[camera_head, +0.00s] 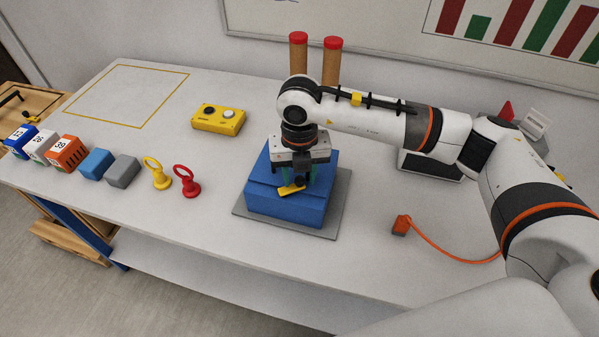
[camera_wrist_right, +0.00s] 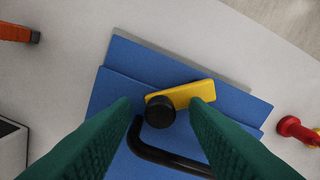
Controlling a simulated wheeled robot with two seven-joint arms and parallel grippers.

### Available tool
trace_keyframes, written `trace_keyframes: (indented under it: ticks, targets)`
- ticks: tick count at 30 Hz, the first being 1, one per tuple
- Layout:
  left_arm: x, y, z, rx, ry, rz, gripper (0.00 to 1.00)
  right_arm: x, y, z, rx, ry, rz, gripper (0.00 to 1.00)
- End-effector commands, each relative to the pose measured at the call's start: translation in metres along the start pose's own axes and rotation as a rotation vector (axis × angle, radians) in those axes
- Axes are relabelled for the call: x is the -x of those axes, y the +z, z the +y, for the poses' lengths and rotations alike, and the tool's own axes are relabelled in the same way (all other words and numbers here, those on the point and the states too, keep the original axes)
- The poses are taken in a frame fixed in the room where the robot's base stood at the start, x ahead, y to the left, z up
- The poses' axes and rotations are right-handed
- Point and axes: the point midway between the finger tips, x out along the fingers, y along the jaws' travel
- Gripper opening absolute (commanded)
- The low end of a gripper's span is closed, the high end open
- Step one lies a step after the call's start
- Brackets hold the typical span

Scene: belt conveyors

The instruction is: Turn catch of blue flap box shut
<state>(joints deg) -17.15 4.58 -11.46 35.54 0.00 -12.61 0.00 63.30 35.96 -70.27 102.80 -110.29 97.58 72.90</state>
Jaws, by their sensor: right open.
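The blue flap box (camera_head: 285,210) sits on a grey plate (camera_head: 332,215) on the table. Its yellow catch (camera_head: 290,189) lies slanted at the front edge of the lid. In the right wrist view the yellow catch (camera_wrist_right: 195,93) has a round black knob (camera_wrist_right: 160,112) at one end, and a black handle (camera_wrist_right: 165,156) shows on the blue box (camera_wrist_right: 240,103). My right gripper (camera_head: 300,178) is over the box, its green fingers apart. In the wrist view its fingertips (camera_wrist_right: 161,104) stand either side of the knob; contact cannot be told. My left gripper is not in view.
A yellow button box (camera_head: 218,118) stands behind left. An orange connector (camera_head: 401,225) with a cable lies at right. Two red-topped cylinders (camera_head: 331,62) stand behind.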

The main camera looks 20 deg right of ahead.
Motion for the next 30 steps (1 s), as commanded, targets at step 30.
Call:
trace_keyframes:
  ticks: [30]
  targets:
    - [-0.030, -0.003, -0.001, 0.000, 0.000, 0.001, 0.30, 0.121, 0.000, 0.000, 0.000, 0.000, 0.000, 0.41]
